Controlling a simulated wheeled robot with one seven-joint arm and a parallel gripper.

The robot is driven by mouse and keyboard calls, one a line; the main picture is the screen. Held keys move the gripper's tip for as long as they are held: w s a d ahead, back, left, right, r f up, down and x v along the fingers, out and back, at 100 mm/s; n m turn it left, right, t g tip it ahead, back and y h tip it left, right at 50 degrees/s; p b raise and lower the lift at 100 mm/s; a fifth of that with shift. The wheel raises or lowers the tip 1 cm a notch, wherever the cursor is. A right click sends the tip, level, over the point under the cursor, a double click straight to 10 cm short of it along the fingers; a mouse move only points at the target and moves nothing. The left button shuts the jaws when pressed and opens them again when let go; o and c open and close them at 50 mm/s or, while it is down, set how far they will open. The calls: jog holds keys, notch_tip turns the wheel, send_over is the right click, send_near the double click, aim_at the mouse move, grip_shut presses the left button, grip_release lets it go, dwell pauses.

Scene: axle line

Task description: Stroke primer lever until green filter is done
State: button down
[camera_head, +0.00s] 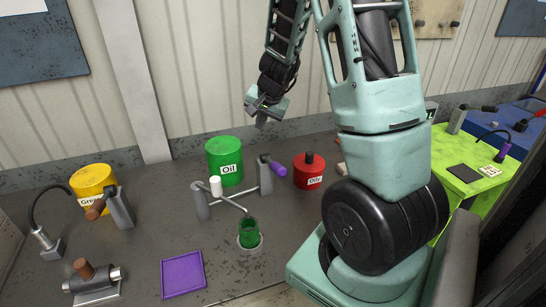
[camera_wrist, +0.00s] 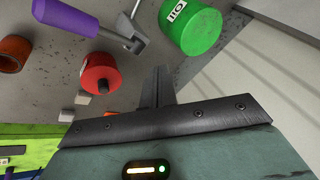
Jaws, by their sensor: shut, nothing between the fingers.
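A green, see-through cup (camera_head: 248,235), which looks like the green filter, stands upright on a round pale base on the dark bench. Behind it is a grey post with a purple-handled lever (camera_head: 279,169); I take this as the primer lever. The lever's purple handle (camera_wrist: 68,14) shows at the top left of the wrist view. My gripper (camera_head: 262,122) is shut and empty, in the air above and behind the bench fittings, apart from the lever. Its closed fingers (camera_wrist: 158,84) point toward the bench in the wrist view. The filter cannot be made out in the wrist view.
A green Oil can (camera_head: 223,172) and a red Oily can (camera_head: 307,180) flank the lever. A yellow can (camera_head: 92,180), brown-handled lever (camera_head: 96,210) and purple tray (camera_head: 182,274) are further left.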

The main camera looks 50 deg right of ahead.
jog(key=shift+s+d+m+h, duration=0.15)
jog(key=shift+s+d+m, duration=0.1)
jog(key=shift+d, duration=0.35)
jog(key=shift+s+d+m+h, duration=0.15)
jog(key=shift+s+d, duration=0.1)
jog(key=shift+d, duration=0.35)
jog(key=b, duration=0.7)
send_over(272, 162)
jog(key=f, duration=0.4)
jog(key=w+f, duration=0.1)
jog(key=f, duration=0.2)
jog(key=shift+d, duration=0.35)
jog(key=shift+s+a+f+b, duration=0.2)
jog(key=shift+s+f+b, duration=0.15)
jog(key=shift+f+b, duration=0.45)
jog(key=shift+r, duration=0.1)
jog(key=shift+s+a+f+b, duration=0.1)
jog(key=shift+f+b, duration=0.2)
jog(key=shift+b, duration=0.35)
